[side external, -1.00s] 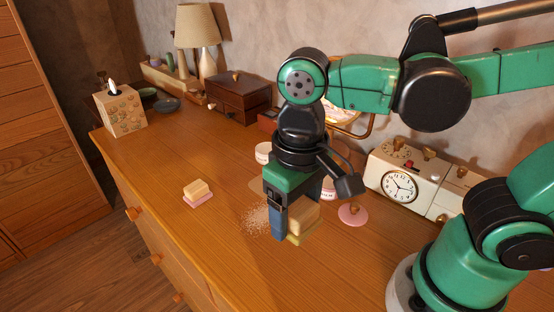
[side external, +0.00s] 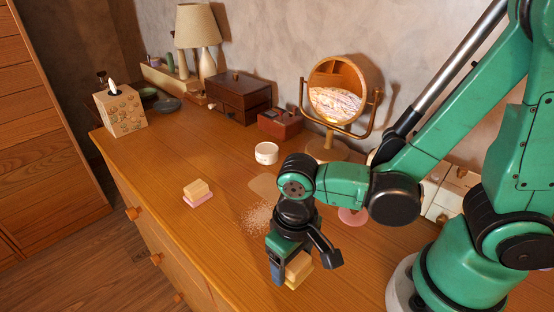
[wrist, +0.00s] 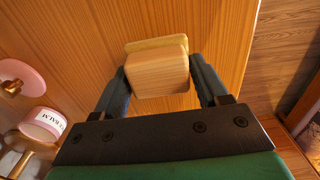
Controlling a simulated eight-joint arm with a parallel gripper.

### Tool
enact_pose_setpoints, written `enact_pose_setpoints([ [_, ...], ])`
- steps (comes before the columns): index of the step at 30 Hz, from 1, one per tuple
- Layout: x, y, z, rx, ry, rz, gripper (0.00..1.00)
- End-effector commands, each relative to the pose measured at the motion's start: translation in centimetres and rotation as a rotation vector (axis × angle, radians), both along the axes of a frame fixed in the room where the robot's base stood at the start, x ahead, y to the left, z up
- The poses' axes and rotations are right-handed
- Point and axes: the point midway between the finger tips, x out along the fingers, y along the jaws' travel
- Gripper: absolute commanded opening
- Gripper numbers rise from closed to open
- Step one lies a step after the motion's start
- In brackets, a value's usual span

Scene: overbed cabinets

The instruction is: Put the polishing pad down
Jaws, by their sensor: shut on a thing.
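The polishing pad (side external: 298,268), a pale wooden block on a yellowish base, is in my gripper (side external: 285,268) low over the front part of the dresser top. In the wrist view the pad (wrist: 160,70) sits between the two fingers of my gripper (wrist: 160,80), which are shut on its sides. Its yellow base shows beyond the block. I cannot tell whether the base touches the wood. A second, similar block with a pink base (side external: 197,193) rests on the dresser to the left, apart from my gripper.
A patch of pale grains (side external: 257,217) lies on the dresser (side external: 165,180) behind my gripper. A white jar (side external: 266,153), a round mirror (side external: 337,90) and a pink knobbed disc (side external: 353,217) stand farther back. The left middle is mostly clear.

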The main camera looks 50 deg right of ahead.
Motion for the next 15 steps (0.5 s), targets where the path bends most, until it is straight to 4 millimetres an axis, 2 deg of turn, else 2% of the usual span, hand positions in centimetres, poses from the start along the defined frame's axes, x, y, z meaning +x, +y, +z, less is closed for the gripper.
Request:
enact_pose_setpoints([
  [6, 0.0, 0.0, -1.5, 0.000, 0.000, 0.000, 0.01],
  [14, -0.1, 0.0, -1.7, 0.000, 0.000, 0.000, 0.01],
  [15, -0.1, 0.0, -1.7, 0.000, 0.000, 0.000, 0.75],
])
